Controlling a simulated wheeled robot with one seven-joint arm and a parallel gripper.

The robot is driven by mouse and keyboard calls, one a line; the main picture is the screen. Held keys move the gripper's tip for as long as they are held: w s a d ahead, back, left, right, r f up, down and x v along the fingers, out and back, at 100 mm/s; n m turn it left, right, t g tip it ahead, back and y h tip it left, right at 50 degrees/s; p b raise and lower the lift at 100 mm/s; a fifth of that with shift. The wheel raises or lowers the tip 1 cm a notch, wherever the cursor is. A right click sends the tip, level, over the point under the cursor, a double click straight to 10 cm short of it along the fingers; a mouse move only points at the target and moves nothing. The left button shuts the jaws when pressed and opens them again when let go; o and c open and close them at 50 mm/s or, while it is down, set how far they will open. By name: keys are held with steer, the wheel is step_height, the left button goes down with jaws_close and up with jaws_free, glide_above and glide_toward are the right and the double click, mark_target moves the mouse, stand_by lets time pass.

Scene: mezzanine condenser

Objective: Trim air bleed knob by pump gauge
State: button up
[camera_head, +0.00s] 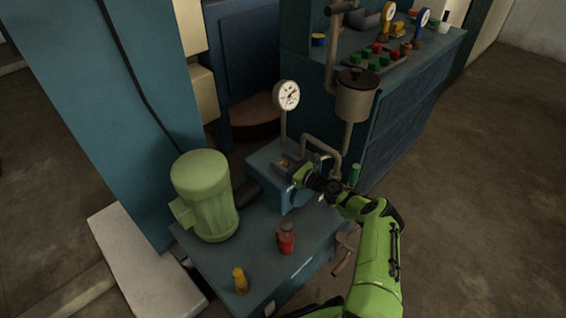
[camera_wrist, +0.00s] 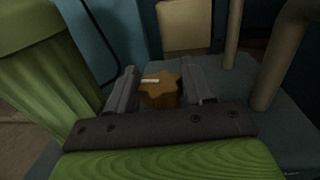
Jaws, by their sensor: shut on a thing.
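The air bleed knob (camera_wrist: 159,90) is a brass-coloured, star-shaped knob with a pale mark on its top. In the wrist view it sits between the two fingers of my gripper (camera_wrist: 160,88), which is shut on it. In the head view my gripper (camera_head: 289,164) is at the top of the blue pump block, and the knob is mostly hidden there. The pump gauge (camera_head: 286,95) is a round white dial on a thin stem behind the block. Its needle is too small to read exactly.
A green motor (camera_head: 204,194) stands left of the block. A red fitting (camera_head: 286,238) and a yellow fitting (camera_head: 240,280) stand on the front of the blue bench. A pipe and a grey pot (camera_head: 356,98) rise close behind my gripper. Open floor lies at the right.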

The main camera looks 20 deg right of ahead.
steer(key=shift+n+g+y, duration=0.4)
steer(key=shift+n+y, duration=0.1)
steer(key=shift+y, duration=0.2)
steer(key=o, duration=1)
steer(key=shift+c, duration=0.2)
steer(key=shift+d, duration=0.1)
steer(key=p+v, duration=0.3)
steer(key=v, duration=1.2)
steer(key=shift+s+p, duration=0.3)
steer(key=shift+d, duration=0.1)
